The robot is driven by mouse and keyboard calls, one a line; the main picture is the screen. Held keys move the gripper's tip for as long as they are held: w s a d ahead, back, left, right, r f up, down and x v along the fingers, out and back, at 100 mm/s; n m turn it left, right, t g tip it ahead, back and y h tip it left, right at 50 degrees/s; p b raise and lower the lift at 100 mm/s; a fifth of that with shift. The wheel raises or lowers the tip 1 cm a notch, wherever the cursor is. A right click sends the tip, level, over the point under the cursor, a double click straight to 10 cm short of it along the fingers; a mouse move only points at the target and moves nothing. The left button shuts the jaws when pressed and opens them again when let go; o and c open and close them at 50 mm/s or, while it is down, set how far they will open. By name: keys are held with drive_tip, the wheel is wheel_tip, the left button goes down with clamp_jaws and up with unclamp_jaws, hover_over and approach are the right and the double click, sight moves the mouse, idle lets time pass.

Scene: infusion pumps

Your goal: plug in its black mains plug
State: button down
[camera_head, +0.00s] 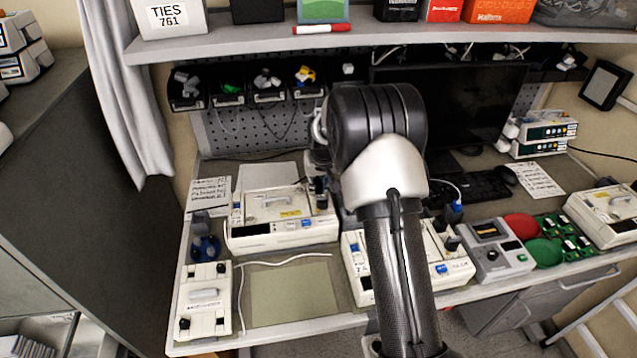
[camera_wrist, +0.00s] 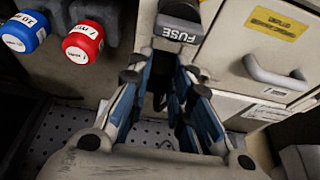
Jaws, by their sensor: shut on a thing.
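In the wrist view my gripper (camera_wrist: 164,72) has its blue-padded fingers closed around a dark thing (camera_wrist: 174,102), which looks like the black mains plug, mostly hidden between the fingers. Just beyond the fingertips is a dark grey block marked FUSE (camera_wrist: 180,25), against a pale housing; I cannot tell whether the two touch. To the right is a white pump body (camera_wrist: 238,52) with a yellow label and grey handle. In the head view my arm hides the gripper. A white pump (camera_head: 280,238) stands left of the arm, and another (camera_head: 448,272) stands partly behind it.
Blue (camera_wrist: 25,32) and red (camera_wrist: 84,42) knobs stick out left of my fingers. The bench also holds a white socket strip (camera_head: 205,300), a grey meter box (camera_head: 495,250) and a beige mat (camera_head: 293,294) with clear space. A shelf (camera_head: 230,42) overhangs the back.

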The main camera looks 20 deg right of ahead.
drive_tip(key=c, duration=1.4)
unclamp_jaws()
drive_tip(key=shift+o, duration=0.2)
wheel_tip(320, 180, up, 6)
drive_tip(key=p, duration=0.4)
drive_tip(key=shift+r, duration=0.55)
